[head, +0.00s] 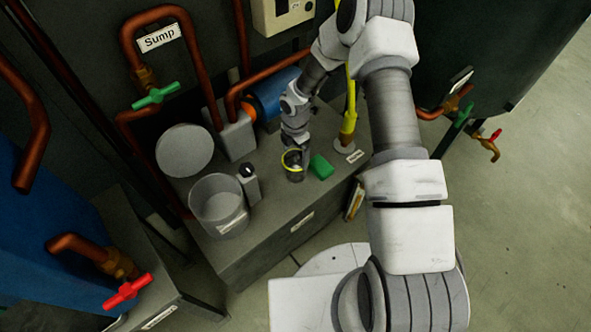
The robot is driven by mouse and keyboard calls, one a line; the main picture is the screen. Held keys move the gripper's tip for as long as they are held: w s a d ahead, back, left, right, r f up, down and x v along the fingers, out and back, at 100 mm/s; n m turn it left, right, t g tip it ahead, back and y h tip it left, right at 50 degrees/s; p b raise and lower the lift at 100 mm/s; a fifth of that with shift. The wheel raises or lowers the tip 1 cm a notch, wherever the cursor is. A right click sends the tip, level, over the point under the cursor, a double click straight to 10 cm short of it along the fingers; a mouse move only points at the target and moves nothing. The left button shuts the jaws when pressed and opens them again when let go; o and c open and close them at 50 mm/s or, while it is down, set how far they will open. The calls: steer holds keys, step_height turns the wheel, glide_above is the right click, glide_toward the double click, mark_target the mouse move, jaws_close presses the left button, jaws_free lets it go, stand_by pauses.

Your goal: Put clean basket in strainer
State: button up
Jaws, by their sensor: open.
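A small cylindrical basket (295,174) with a yellow rim stands on the grey bench top, right of the middle. I take it for the clean basket, but it is too small to be sure. My gripper (294,157) is directly above and at this basket's rim, with its jaws open. Whether the fingers touch the basket is hidden at this size. A larger open grey round vessel (217,205) with a label stands to the left on the bench. A pale round disc (185,150) lies behind it. I cannot tell which of these is the strainer.
A green block (321,167) lies just right of the basket. A small grey box with a black knob (248,183) stands beside the vessel. A blue motor (271,95), copper pipes and a yellow upright (349,118) crowd the back.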

mark_target(295, 163)
step_height(295, 163, down, 6)
steer(key=shift+s+r+b, duration=0.1)
steer(key=shift+r+b, duration=0.15)
steer(key=shift+b, duration=0.85)
steer(key=shift+r, duration=0.15)
steer(key=c, duration=1.3)
